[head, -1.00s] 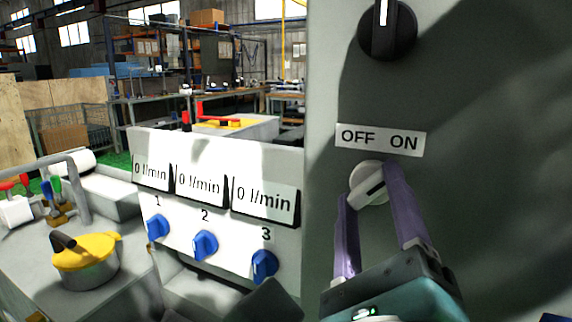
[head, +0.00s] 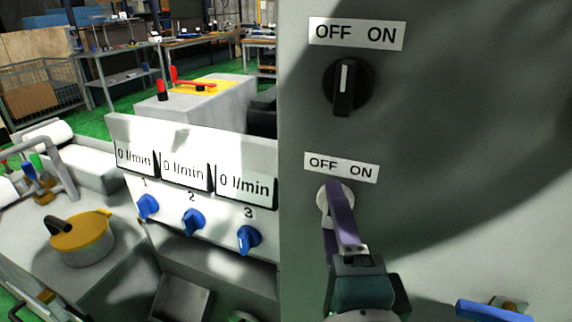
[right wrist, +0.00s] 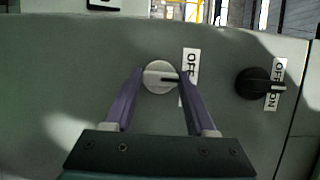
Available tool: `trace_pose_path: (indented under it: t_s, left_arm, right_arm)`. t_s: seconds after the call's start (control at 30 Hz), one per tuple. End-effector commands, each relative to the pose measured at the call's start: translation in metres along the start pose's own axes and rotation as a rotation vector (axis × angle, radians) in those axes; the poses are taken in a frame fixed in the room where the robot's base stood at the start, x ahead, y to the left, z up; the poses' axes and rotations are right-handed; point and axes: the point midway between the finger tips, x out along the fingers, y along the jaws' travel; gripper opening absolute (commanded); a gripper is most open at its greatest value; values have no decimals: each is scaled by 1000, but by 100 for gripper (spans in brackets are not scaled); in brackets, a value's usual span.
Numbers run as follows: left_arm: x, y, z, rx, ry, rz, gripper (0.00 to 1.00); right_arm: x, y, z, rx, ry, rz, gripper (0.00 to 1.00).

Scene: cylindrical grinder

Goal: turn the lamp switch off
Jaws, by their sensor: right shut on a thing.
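A white rotary switch (head: 323,203) sits on the grey panel (head: 440,170) under a lower "OFF ON" label (head: 341,167). It also shows in the right wrist view (right wrist: 153,72), where its dark pointer line points roughly at the middle of its partly hidden label (right wrist: 190,65). My right gripper (head: 331,212) is shut on this switch, with one purple finger on its upper side and one on its lower side. In the head view the fingers hide much of the knob and its pointer. My left gripper is not in view.
A black rotary switch (head: 344,88) with its own "OFF ON" label (head: 357,34) is above, its pointer upright. Left of the panel are three blue knobs (head: 193,222) under flow displays (head: 184,165). A yellow-lidded pot (head: 82,232) stands further left. A blue handle (head: 490,312) is at lower right.

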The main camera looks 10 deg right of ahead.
Motion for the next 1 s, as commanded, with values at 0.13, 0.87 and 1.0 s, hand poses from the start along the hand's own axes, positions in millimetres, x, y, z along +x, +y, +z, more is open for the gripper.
trace_pose_path:
  t_s: [0.13,0.87,1.0]
  left_arm:
    - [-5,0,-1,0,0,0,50]
    - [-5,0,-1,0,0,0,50]
    - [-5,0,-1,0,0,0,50]
  right_arm:
    - [0,-2,0,-22,0,8,0]
    - [0,0,0,-30,0,11,84]
    - [0,0,0,-29,0,11,84]
